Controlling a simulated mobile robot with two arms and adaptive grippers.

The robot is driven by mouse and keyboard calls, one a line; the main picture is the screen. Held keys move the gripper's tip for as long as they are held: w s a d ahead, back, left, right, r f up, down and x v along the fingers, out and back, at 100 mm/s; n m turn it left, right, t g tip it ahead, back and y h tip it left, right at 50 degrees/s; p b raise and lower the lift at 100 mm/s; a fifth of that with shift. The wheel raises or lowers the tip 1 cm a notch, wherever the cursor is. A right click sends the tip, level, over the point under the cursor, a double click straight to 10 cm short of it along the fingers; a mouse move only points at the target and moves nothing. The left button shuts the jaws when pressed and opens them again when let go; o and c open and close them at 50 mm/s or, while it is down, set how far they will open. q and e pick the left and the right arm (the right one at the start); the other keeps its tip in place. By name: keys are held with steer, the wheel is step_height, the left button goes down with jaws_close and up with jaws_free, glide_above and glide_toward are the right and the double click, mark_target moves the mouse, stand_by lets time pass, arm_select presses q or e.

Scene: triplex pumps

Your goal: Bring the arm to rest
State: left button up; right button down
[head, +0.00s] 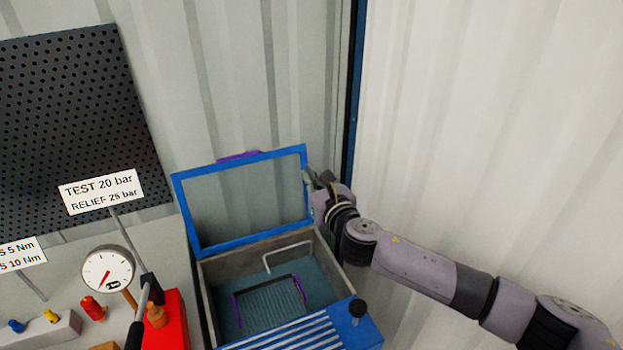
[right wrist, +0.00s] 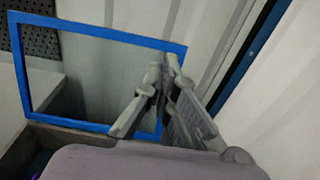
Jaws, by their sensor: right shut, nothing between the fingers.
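My right arm comes in from the right in the head view, and its right gripper (head: 322,182) is beside the right edge of a blue-framed clear lid (head: 240,200). The right gripper is shut and empty. In the right wrist view its fingers (right wrist: 165,85) overlap the right side of the lid frame (right wrist: 100,32); I cannot tell whether they touch it. The lid stands open, upright at the back of a box with grey walls (head: 335,265). My left gripper is not in view.
Inside the box are a tray with purple handles (head: 268,300) and a bent metal rod (head: 288,256). At left are a pressure gauge (head: 108,270), a red block (head: 170,325), a sign (head: 102,191) and a perforated board (head: 60,120). Corrugated walls stand close behind and at right.

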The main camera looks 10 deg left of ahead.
steer(key=s+d+f+m+g+h, duration=0.4)
steer(key=s+d+f+m, duration=0.6)
steer(key=s+m, duration=0.45)
steer(key=s+d+f+m+g+h, duration=0.35)
steer(key=s+d+f+m, duration=0.7)
steer(key=m, duration=0.75)
steer(key=s+d+f+m+g+h, duration=0.1)
steer(key=s+d+m+g, duration=0.1)
steer(key=s+d+m, duration=0.45)
steer(key=s+d+f+m+g+h, duration=0.1)
steer(key=s+d+g, duration=0.15)
steer(key=s, duration=0.65)
step_height(320, 180, down, 32)
steer(key=s+r+b, duration=0.1)
steer(key=s+b, duration=0.2)
steer(key=b, duration=0.1)
steer(key=s+d+f+g+b, duration=0.1)
steer(key=s+d+f+b, duration=0.1)
steer(key=s+f, duration=1.3)
step_height(320, 180, down, 2)
steer(key=shift+s+d+f+g, duration=0.15)
steer(key=shift+s+d+g, duration=0.2)
steer(key=shift+d, duration=0.3)
